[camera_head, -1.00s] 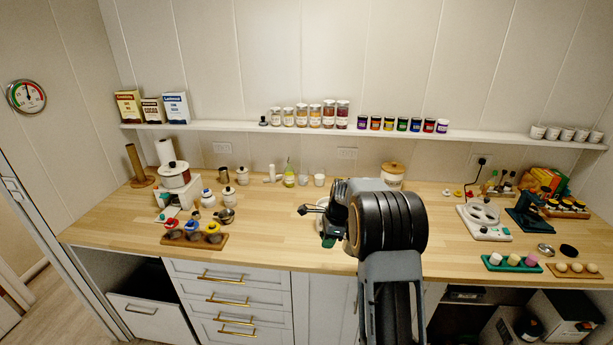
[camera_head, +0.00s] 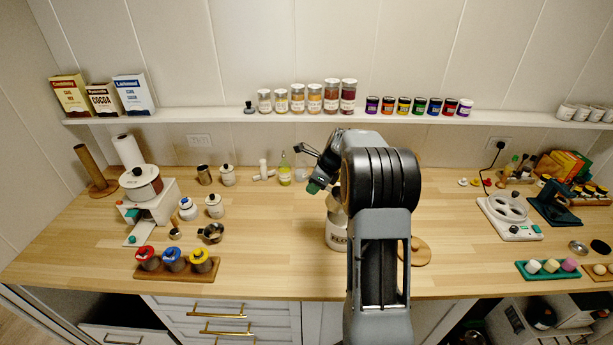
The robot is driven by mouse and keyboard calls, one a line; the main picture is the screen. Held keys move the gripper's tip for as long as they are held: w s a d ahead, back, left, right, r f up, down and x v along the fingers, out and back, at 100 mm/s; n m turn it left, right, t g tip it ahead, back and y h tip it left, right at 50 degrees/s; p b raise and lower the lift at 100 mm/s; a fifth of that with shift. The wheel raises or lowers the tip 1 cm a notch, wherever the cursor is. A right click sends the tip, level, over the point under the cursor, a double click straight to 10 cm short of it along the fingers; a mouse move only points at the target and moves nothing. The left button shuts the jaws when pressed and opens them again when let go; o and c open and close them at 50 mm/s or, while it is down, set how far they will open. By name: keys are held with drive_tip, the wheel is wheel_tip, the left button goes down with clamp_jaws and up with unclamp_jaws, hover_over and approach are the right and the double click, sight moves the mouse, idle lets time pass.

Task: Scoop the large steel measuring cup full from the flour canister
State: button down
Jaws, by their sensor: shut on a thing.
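The white flour canister (camera_head: 337,238) stands on the counter near the front, its label partly hidden by my arm. It seems open: a round wooden lid (camera_head: 416,252) lies on the counter to its right. My gripper (camera_head: 325,187) is just above the canister, mostly hidden behind my wrist. It is shut on what looks like the large steel measuring cup (camera_head: 337,205), a pale metal shape over the canister's mouth. I cannot see the cup's inside or whether flour is in it.
A smaller-looking steel cup (camera_head: 212,233) with a handle lies to the left. A wooden rack (camera_head: 176,269) with red, blue and yellow-topped jars stands at the front left. A green tray (camera_head: 548,270) is at the right. The counter between the steel cup and the canister is clear.

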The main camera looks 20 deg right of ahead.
sight(327, 198)
drive_tip(key=shift+s+d+r+t+y, duration=0.1)
drive_tip(key=shift+s+d+t+y, duration=0.25)
drive_tip(key=shift+d+t+y, duration=0.4)
drive_tip(key=shift+s+d+t+y, duration=0.25)
drive_tip(key=shift+t+y, duration=0.3)
drive_tip(key=shift+y, duration=0.05)
drive_tip(key=shift+s+d+t+y, duration=0.2)
drive_tip(key=shift+d+t+y, duration=0.05)
drive_tip(key=shift+t+y, duration=0.3)
drive_tip(key=shift+f+b, duration=0.2)
drive_tip(key=shift+b, duration=0.15)
drive_tip(key=shift+s+d+f+b, duration=0.1)
drive_tip(key=shift+f+b, duration=0.6)
drive_tip(key=shift+f, duration=0.15)
drive_tip(key=shift+s+d+f+b, duration=0.1)
drive_tip(key=shift+s+f+b, duration=0.05)
drive_tip(key=shift+f+b, duration=0.6)
drive_tip(key=shift+s+d+f+b, duration=0.1)
drive_tip(key=shift+f+b, duration=0.5)
drive_tip(key=shift+f, duration=0.35)
drive_tip(key=shift+d, duration=0.1)
drive_tip(key=shift+p, duration=0.55)
